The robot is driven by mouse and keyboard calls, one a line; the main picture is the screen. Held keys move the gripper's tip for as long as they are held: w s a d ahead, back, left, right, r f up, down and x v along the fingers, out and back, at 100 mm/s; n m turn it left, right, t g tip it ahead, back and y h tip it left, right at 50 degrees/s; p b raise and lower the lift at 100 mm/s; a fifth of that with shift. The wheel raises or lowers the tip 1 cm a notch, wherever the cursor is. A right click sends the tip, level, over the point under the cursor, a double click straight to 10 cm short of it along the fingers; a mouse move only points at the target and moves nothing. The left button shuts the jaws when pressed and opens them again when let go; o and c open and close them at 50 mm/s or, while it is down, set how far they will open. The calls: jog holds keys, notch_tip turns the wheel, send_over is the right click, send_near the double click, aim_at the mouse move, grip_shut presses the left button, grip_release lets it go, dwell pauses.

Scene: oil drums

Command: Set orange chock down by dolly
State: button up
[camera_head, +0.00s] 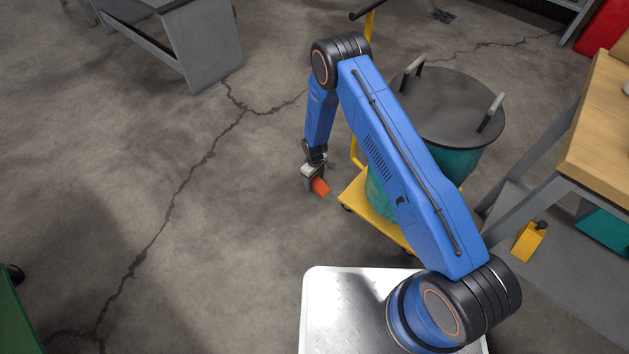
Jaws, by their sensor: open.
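The orange chock (320,187) is small and shows near floor level, just left of the dolly. My gripper (314,184) is right at the chock, pointing down, and is open. It hides part of the chock, and I cannot tell whether they touch. The yellow dolly (356,200) stands to the right of the chock, a short gap away. A teal drum with a dark lid (445,105) stands on the dolly. My blue arm hides part of the drum and dolly.
A wooden-topped bench (600,130) with grey legs stands at the right. A yellow object (529,241) sits on its lower shelf. A grey table (190,40) stands at the upper left. The cracked concrete floor left of my gripper is clear.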

aim_at(315, 179)
notch_tip(315, 179, up, 12)
jog(key=shift+r, duration=0.15)
dwell(0.4)
dwell(0.5)
